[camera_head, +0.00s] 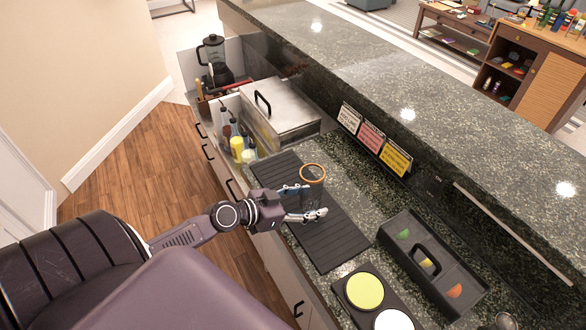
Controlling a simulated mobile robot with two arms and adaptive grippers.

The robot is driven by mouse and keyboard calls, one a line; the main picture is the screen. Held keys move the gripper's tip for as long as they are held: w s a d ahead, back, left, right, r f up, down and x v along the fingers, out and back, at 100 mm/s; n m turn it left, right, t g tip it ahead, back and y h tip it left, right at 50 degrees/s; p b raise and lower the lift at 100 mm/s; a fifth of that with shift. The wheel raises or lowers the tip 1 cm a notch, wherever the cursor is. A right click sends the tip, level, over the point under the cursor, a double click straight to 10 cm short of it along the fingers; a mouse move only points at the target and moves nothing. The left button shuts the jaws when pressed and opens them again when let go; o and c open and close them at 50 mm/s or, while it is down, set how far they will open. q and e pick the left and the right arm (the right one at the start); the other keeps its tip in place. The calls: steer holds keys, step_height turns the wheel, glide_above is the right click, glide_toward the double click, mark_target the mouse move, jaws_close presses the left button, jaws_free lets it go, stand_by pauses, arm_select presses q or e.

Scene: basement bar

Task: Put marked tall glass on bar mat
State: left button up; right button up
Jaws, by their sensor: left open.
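The tall glass (313,174), clear with an orange ring at its rim, is upright over the black ribbed bar mat (335,248). It appears to stand on the mat, but its base is hidden behind my fingers. My left gripper (304,202) reaches in from the left, low beside the glass. Its two fingers are open, one on each side of the glass's lower part; I cannot tell whether they touch it. My right gripper is not in view.
A dark garnish caddy (436,262) stands right of the mat. A tray with yellow and white discs (365,290) is in front. Bottles (237,145) and a steel lidded bin (281,103) stand behind. The raised stone counter (400,85) bounds the far side.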

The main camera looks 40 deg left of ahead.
arm_select(q)
steer(key=b+v, duration=0.4)
steer(key=v, duration=0.6)
steer(key=shift+s+a+f, duration=0.1)
steer(key=shift+s, duration=0.15)
steer(key=shift+s+a+r+b, duration=0.2)
steer(key=shift+s+r+b, duration=0.25)
steer(key=shift+s, duration=0.1)
